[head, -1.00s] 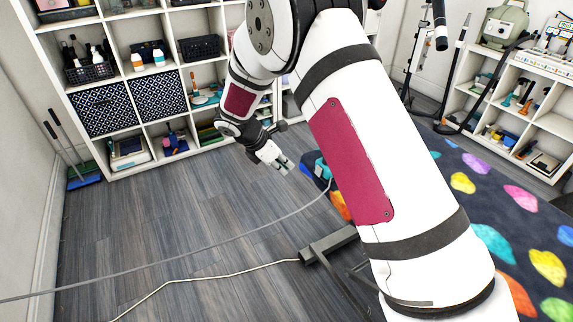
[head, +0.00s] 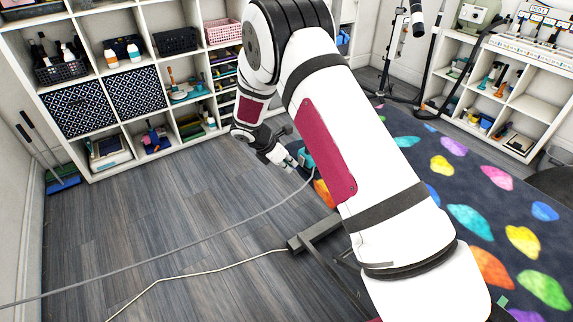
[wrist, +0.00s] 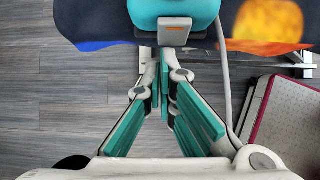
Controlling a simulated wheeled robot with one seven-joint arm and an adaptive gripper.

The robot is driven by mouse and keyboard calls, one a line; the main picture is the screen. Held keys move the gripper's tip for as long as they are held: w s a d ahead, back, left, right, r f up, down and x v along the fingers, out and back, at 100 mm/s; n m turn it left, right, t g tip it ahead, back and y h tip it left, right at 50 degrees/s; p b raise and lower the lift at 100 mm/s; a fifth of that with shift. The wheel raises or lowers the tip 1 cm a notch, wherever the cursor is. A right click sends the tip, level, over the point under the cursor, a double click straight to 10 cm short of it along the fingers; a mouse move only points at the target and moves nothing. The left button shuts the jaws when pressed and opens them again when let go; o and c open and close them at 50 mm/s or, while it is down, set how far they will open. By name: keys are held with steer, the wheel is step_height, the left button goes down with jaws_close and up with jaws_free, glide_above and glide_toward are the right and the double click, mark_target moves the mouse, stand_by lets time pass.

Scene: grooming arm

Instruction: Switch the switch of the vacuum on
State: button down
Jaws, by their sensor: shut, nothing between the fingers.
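A teal device (head: 306,158), which appears to be the vacuum, sits at the near edge of the dark rug, partly hidden behind my arm. In the wrist view its rounded teal body (wrist: 172,8) is at the top centre, with a small grey block (wrist: 174,30) on its near side. I cannot tell whether that block is the switch or how it is set. My gripper (head: 287,164) is just left of the device. In the wrist view my gripper (wrist: 165,75) is shut and empty, its tips pointing toward the grey block. Contact cannot be told.
A grey cord (head: 205,237) runs across the floor to the device. A dark metal stand foot (head: 315,231) and a pale cable (head: 200,273) lie nearer. Shelves (head: 95,170) line the back wall. Open wood floor lies left. A green-beige machine (head: 478,13) stands on the right shelf.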

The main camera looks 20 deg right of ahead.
steer(key=shift+w+d+r+h+b, duration=0.1)
steer(key=shift+d+r+h+b, duration=0.25)
steer(key=shift+r+h+b, duration=0.25)
stand_by(0.6)
steer(key=shift+f, duration=0.1)
steer(key=s+a+r, duration=0.2)
steer(key=a, duration=0.4)
steer(key=s+a+r, duration=0.1)
steer(key=a+r, duration=0.2)
steer(key=a, duration=0.2)
steer(key=shift+s+a, duration=0.35)
steer(key=shift+s, duration=0.05)
steer(key=shift+f, duration=0.1)
